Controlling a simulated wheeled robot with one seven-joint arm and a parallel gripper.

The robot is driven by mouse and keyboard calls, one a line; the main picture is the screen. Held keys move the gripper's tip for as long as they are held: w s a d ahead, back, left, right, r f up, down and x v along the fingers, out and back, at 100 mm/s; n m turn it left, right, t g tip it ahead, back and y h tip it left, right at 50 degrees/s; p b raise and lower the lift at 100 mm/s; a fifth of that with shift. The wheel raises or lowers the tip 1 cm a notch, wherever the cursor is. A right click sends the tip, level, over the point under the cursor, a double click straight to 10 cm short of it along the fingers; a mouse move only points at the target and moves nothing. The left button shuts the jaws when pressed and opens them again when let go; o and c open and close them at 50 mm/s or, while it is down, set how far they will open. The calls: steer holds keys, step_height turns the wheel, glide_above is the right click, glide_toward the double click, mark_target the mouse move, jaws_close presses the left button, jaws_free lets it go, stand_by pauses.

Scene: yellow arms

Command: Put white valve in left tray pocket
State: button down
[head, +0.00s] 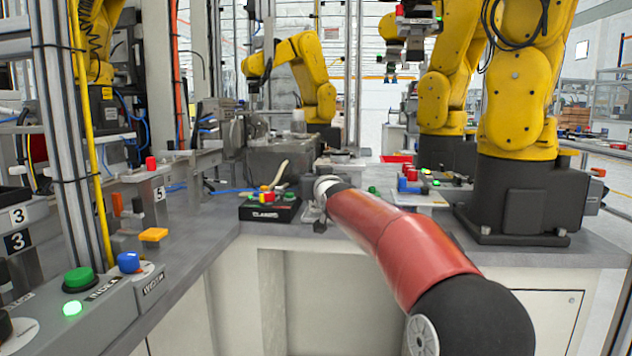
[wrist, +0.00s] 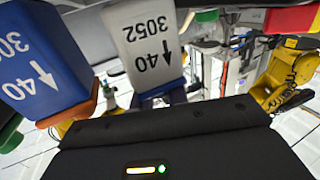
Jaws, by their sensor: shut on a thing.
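The white valve (wrist: 146,48), printed with "3052", "40" and an arrow, fills the middle of the wrist view, straight ahead of the dark body of my gripper. My gripper (head: 319,212) is at the far end of my red arm in the head view, just right of a black box marked CLAMPS (head: 270,212). It is shut on the white valve; its fingertips are mostly hidden. A blue part (wrist: 42,58) with the same print and an orange end is beside the white valve in the wrist view. I cannot make out the left tray pocket.
Yellow robot arms (head: 524,85) stand on the bench behind and to the right. A button panel (head: 90,290) and a yellow post (head: 88,140) are at the left.

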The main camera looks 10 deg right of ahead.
steer(key=shift+f+b, duration=0.7)
steer(key=c, duration=1.4)
jaws_free()
steer(key=shift+f, duration=0.25)
steer(key=shift+r+p, duration=0.65)
steer(key=shift+p, duration=0.1)
steer(key=s, duration=0.2)
steer(key=s+b, duration=0.1)
steer(key=s, duration=0.2)
steer(key=s+d+b, duration=0.1)
steer(key=s, duration=0.2)
steer(key=shift+r, duration=0.3)
steer(key=s+p, duration=0.3)
steer(key=s, duration=0.1)
steer(key=shift+a, duration=0.15)
